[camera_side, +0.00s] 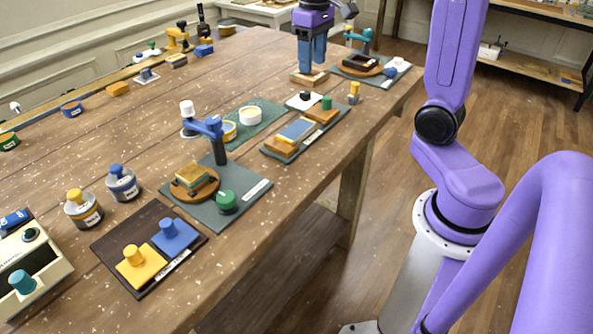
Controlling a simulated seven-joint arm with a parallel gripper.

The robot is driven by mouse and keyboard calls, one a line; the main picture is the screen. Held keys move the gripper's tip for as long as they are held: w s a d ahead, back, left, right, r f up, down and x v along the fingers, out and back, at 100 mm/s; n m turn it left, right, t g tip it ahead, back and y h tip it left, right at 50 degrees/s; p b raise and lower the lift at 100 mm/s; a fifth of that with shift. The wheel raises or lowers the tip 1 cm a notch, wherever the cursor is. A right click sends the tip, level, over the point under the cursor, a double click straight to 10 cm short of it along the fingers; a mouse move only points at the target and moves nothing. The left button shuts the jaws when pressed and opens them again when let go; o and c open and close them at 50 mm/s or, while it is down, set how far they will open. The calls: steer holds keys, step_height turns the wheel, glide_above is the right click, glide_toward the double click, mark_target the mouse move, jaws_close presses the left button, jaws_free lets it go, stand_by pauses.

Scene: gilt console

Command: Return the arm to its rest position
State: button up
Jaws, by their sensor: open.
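My purple arm stands beside the long wooden table, at the right of the side view. My gripper (312,62) has blue fingers pointing down and shows at the top middle, over the far part of the table. The fingers look close together from this side, and I see nothing held between them. A small wooden block or tray (309,77) lies on the table just under the fingertips. I cannot tell whether the tips touch it.
Near my gripper, a dark-green board (372,79) carries a round wooden base and a teal fixture (363,42). A dark board (275,149) with blocks lies nearer. A grey board (243,214) bears a blue-armed stand. Jars (84,208) and a cream box (50,272) stand front left.

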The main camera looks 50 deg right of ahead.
steer(key=s+a+f+n, duration=0.2)
steer(key=s+a+n, duration=0.1)
steer(key=s+a, duration=0.3)
steer(key=s+a+f+n, duration=0.3)
steer(key=s+a+n, duration=0.1)
steer(key=s, duration=0.5)
steer(key=s+a+f+n, duration=0.4)
steer(key=s+n, duration=0.1)
steer(key=s, duration=0.3)
steer(key=shift+s+a, duration=0.2)
steer(key=shift+s, duration=0.15)
